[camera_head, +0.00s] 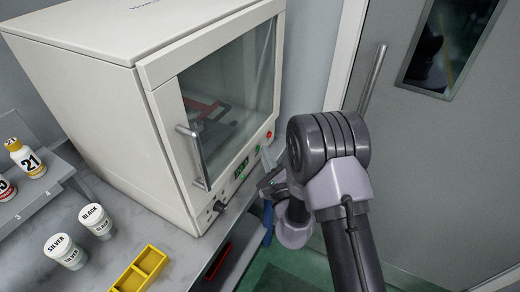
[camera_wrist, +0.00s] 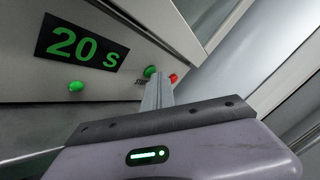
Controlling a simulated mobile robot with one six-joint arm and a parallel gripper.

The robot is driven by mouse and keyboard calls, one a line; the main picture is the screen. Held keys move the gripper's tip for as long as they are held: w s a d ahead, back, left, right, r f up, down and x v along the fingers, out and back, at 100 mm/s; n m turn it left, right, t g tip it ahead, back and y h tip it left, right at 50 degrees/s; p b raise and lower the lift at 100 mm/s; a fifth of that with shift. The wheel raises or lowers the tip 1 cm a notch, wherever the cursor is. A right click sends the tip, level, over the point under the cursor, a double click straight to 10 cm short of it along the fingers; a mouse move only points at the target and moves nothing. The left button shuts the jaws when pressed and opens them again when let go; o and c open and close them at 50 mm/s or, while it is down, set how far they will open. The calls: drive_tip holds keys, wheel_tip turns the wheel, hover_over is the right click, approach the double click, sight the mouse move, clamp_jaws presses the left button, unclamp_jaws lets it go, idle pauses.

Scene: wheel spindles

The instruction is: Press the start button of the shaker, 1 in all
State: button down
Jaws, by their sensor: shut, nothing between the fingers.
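The shaker (camera_head: 90,95) is a cream cabinet with a glass door and a bar handle, standing on the bench. Its front strip carries a display (camera_wrist: 82,48) reading "20 s" in green. A green button (camera_wrist: 150,71) and a red button (camera_wrist: 173,78) sit to the right of the display in the wrist view. My gripper (camera_wrist: 157,82) is shut and empty, its fingertips just below the green button in the picture. I cannot tell whether they touch it. In the head view my gripper (camera_head: 266,166) is close to the right end of the front strip.
Another small green knob or light (camera_wrist: 76,86) sits under the display. A black knob (camera_head: 220,207) is low on the front. Silver (camera_head: 65,251) and black (camera_head: 96,220) jars and a yellow tray (camera_head: 140,270) are on the bench. A grey door (camera_head: 430,140) stands at right.

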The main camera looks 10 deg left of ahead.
drive_tip(key=shift+d, duration=0.1)
drive_tip(key=shift+s+d+b, duration=0.3)
drive_tip(key=shift+d+b, duration=0.1)
drive_tip(key=shift+d, duration=0.3)
drive_tip(key=d, duration=0.1)
drive_tip(key=s+d+b, duration=0.1)
drive_tip(key=d, duration=0.1)
drive_tip(key=d+b, duration=0.1)
drive_tip(key=shift+s+d, duration=0.35)
idle(0.5)
